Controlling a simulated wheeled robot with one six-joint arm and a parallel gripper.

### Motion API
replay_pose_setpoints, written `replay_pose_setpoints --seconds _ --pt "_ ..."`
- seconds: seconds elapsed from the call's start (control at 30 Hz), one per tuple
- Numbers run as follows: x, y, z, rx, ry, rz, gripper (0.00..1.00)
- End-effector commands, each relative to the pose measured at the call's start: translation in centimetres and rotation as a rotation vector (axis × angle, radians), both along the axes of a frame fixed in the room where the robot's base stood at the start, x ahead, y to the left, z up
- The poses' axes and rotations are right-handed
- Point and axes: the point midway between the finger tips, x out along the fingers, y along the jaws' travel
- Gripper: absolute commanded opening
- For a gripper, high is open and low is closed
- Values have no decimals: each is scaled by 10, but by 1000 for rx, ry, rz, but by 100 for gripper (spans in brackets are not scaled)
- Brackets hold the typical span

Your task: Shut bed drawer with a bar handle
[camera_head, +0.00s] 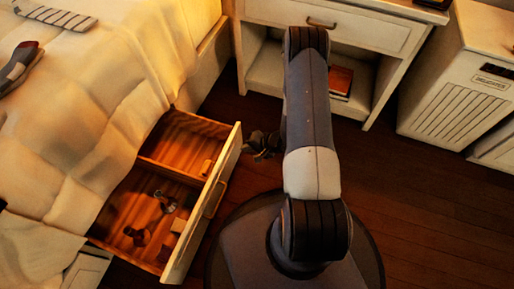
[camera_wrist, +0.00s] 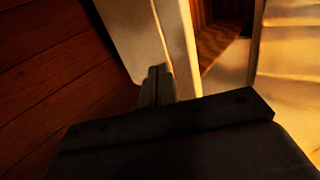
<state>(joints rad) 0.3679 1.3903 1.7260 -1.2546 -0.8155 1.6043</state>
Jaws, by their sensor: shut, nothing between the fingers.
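The bed drawer (camera_head: 174,262) is pulled out from under the bed. Its wooden inside is split by a divider, and small dark items lie in the nearer compartment. Its pale bar handle (camera_head: 213,198) is on the outer face of the front panel. My gripper (camera_head: 250,149) is shut and empty, beside the far end of that panel on its outer side. In the wrist view the shut fingers (camera_wrist: 157,72) point at the pale drawer front (camera_wrist: 128,30), with part of the inside behind it. I cannot tell whether they touch it. The handle is not clearly visible there.
The bed (camera_head: 100,110) with a quilt fills the left, with dark and grey striped clothing on it. A white nightstand (camera_head: 358,28) stands behind my arm, with a book on its shelf. A white hamper (camera_head: 455,85) is at right. Wooden floor is clear at lower right.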

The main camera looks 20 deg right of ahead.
Motion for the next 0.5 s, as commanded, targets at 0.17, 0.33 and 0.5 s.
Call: replay_pose_setpoints --seconds 0.17,0.33,0.5 --pt "16 20 -2 -1 -2 3 0" --pt "24 29 -1 0 0 1 0" --pt "26 30 0 0 -1 1 0"
